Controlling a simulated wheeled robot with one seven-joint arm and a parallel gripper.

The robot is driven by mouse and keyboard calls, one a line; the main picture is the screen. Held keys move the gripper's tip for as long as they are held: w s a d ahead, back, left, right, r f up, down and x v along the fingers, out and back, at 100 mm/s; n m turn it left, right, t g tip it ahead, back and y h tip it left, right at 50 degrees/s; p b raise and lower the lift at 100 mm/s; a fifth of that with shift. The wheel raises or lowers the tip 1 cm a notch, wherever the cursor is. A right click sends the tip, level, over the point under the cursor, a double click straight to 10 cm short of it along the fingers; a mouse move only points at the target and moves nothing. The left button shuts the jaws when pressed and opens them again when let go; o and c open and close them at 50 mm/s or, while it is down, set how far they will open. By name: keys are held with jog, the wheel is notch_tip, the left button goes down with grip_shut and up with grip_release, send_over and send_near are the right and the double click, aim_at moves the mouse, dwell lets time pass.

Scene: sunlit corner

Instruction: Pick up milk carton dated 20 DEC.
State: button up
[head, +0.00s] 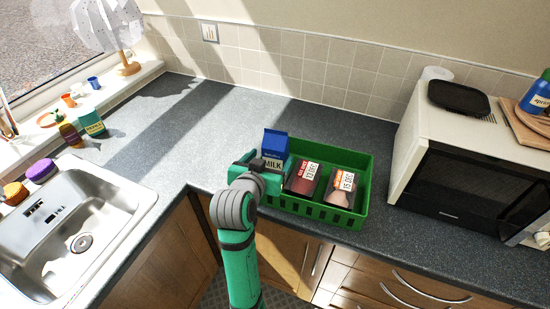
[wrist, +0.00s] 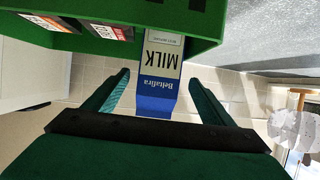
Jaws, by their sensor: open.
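A blue-topped milk carton (head: 275,142) with a pale MILK label stands upright at the left end of the green crate (head: 365,190). In the wrist view, which is upside down, the carton (wrist: 157,75) shows between the two fingers of my gripper (wrist: 160,78). The gripper is open, with a finger on each side of the carton and visible space around it. In the head view my gripper (head: 262,172) is in front of the carton and hides its lower part. I cannot read a date on this carton.
Two dark cartons lie in the crate to the right, one labelled 13 DEC or similar (head: 302,178) and one 15 DEC (head: 342,187). A microwave (head: 470,160) stands right of the crate. The sink (head: 75,220) is at left. The counter between is clear.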

jog(key=shift+r+x, duration=0.15)
jog(key=shift+x, duration=1.3)
jog(key=shift+r+x, duration=0.2)
jog(key=shift+x, duration=1.2)
jog(key=shift+w+d, duration=0.1)
jog(key=c, duration=1.7)
jog(key=shift+r, duration=0.1)
